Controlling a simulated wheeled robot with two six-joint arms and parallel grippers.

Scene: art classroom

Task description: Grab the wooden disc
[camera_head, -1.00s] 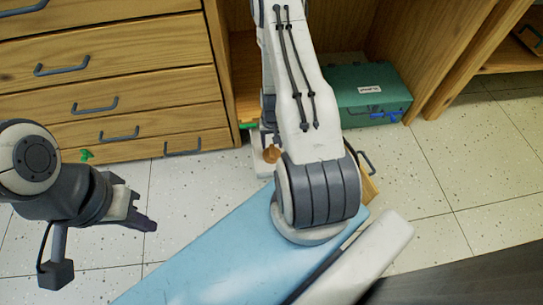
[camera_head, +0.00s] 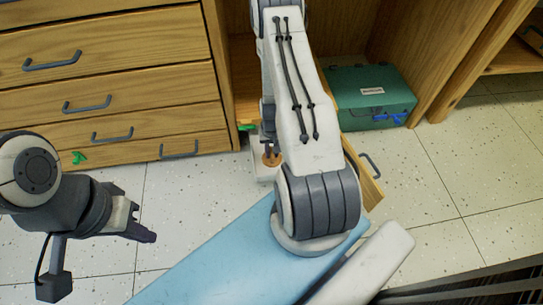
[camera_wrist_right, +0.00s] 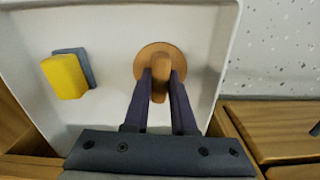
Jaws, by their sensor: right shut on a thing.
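The wooden disc (camera_wrist_right: 144,66) is round and brown with a raised knob in its middle. It is in a white tray (camera_wrist_right: 110,22) in the right wrist view. My right gripper (camera_wrist_right: 161,78) has its two dark fingers on either side of the knob, shut on it. In the head view the disc (camera_head: 272,161) shows small beside my right arm, below the fingers of the right gripper (camera_head: 270,148). My left gripper (camera_head: 143,222) hangs over the floor at the left, away from the disc; its finger gap is unclear.
A yellow block (camera_wrist_right: 64,77) with a blue-grey layer lies in the tray, left of the disc. Wooden drawers (camera_head: 105,65) stand at the left. A green case (camera_head: 350,95) sits in the open cabinet. Tiled floor (camera_head: 420,185) is free at the right.

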